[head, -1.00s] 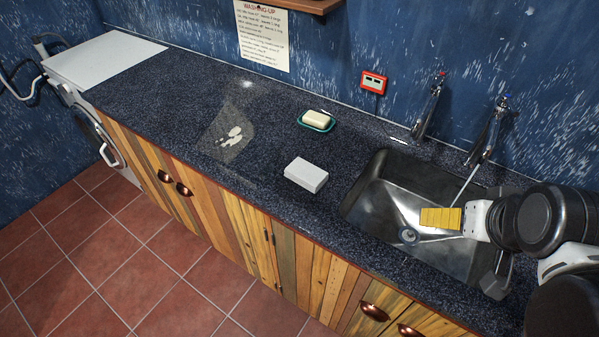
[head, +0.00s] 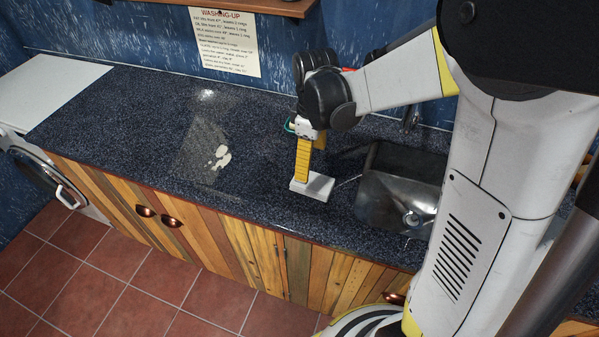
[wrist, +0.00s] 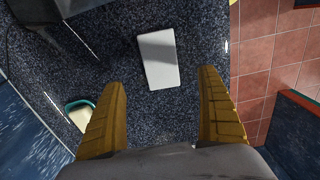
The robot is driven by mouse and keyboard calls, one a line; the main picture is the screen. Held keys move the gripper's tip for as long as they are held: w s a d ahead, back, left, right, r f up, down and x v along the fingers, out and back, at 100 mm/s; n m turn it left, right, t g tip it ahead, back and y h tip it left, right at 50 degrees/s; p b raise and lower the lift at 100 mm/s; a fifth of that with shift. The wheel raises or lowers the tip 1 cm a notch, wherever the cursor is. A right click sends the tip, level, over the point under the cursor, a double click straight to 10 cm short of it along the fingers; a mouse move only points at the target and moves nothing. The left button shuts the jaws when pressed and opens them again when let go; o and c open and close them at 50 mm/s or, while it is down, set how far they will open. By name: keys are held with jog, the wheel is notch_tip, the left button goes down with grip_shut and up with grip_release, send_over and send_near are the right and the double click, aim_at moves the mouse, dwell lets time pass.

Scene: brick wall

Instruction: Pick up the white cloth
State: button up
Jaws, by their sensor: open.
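The white cloth (head: 318,187) looks like a small flat white block lying on the dark speckled worktop (head: 262,150), left of the sink. In the wrist view the cloth (wrist: 158,58) lies beyond the fingertips, roughly between their lines. My gripper (head: 303,180) points down at the cloth, its yellow fingers overlapping the cloth's left part in the head view. In the wrist view my gripper (wrist: 163,88) has its two fingers wide apart with nothing between them. Whether a fingertip touches the cloth I cannot tell.
The metal sink (head: 385,205) is right of the cloth. A green soap dish (wrist: 72,106) with pale soap is beside the left finger in the wrist view. A whitish spill (head: 221,158) lies on the worktop to the left. The worktop's front edge is close.

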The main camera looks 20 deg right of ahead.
aim_at(313, 180)
jog(key=f+b, duration=0.1)
jog(key=f, duration=0.1)
jog(key=f+b, duration=0.1)
jog(key=f, duration=0.2)
jog(key=f+b, duration=0.1)
jog(key=f, duration=0.2)
jog(key=shift+s+d+f+b, duration=0.15)
jog(key=shift+s+d+b, duration=0.1)
jog(key=shift+s+b, duration=0.1)
jog(key=c, duration=1.1)
